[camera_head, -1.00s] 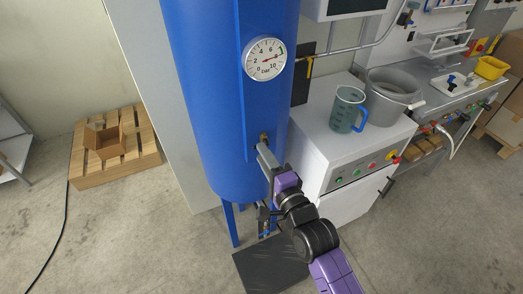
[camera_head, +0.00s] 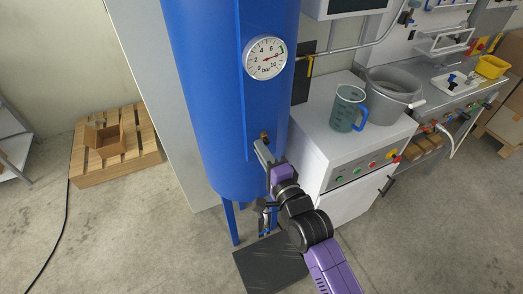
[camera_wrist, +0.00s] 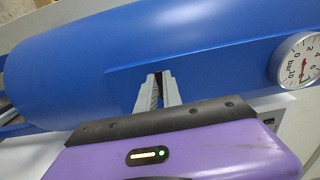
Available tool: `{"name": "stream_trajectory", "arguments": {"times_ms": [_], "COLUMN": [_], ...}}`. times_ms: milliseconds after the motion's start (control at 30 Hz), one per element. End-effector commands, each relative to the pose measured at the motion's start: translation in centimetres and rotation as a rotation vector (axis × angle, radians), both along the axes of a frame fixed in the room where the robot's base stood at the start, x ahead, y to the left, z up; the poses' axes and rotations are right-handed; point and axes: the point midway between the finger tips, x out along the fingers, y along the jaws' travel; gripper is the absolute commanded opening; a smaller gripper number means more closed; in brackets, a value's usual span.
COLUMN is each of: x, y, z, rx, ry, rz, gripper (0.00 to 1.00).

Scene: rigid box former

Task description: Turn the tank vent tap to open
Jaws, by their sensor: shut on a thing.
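The blue tank (camera_head: 205,90) stands upright in the middle of the head view and lies sideways across the wrist view (camera_wrist: 75,65). A small brass fitting (camera_head: 264,136) of the vent tap sticks out low on its front strip. My gripper (camera_head: 261,147) is at this fitting, with its grey fingers against the tank front. In the wrist view the fingers (camera_wrist: 158,88) are close together around a small dark part. The tap's handle is mostly hidden between the fingers, so its angle cannot be told.
A round pressure gauge (camera_head: 265,58) sits above the tap. To the right, a white cabinet (camera_head: 345,160) carries a measuring jug (camera_head: 346,108) and a grey bucket (camera_head: 392,92). A dark mat (camera_head: 270,264) is below.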

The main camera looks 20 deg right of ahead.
Motion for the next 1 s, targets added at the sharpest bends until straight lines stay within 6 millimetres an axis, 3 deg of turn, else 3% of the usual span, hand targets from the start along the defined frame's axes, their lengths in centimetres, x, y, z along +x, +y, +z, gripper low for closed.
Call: {"name": "stream_trajectory", "arguments": {"times_ms": [367, 1000], "x": [0.0, 0.0], "y": [0.0, -0.7], "z": [-0.7, -2.4], "rx": [-0.169, -0.766], "ry": [0.001, 0.0], "rz": [0.0, 0.001], "gripper": [0.0, 0.0]}}
